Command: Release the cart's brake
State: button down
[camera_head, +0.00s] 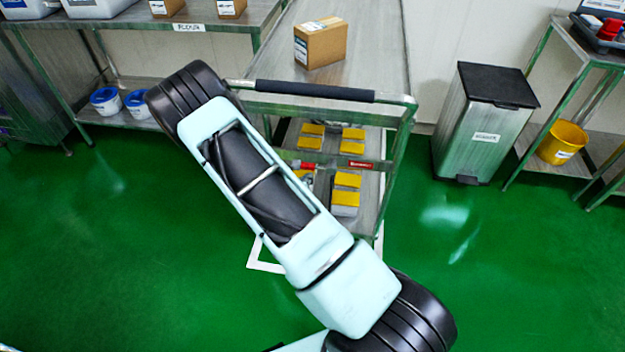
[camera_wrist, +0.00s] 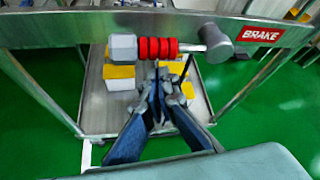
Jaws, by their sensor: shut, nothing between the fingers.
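The metal cart (camera_head: 375,50) stands with its dark-padded push handle (camera_head: 315,91) toward me. Its brake lever (camera_head: 307,166) is partly seen beyond my arm, left of the red brake label (camera_head: 361,165). In the wrist view, the brake lever (camera_wrist: 158,47) has a red ribbed grip and lies roughly horizontal along the cart's cross rail (camera_wrist: 60,28), between a grey end block and a round grey pivot. The BRAKE label (camera_wrist: 261,34) is to its right. My gripper (camera_wrist: 161,72) is shut and empty, its tips just below the red grip; contact is unclear. The head view hides it behind my arm.
A cardboard box (camera_head: 321,43) sits on the cart top. Yellow-topped blocks (camera_head: 346,180) lie on its lower shelf. A bin (camera_head: 485,125) stands to the right, near a shelf with a yellow bucket (camera_head: 562,142). The green floor in front is clear.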

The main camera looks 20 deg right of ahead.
jog(key=shift+w+a+r, duration=0.1)
jog(key=shift+a+r, duration=0.05)
jog(key=shift+r, duration=0.65)
jog(key=shift+w+r+p, duration=0.15)
jog(key=shift+r+p, duration=0.1)
jog(key=shift+p, duration=0.05)
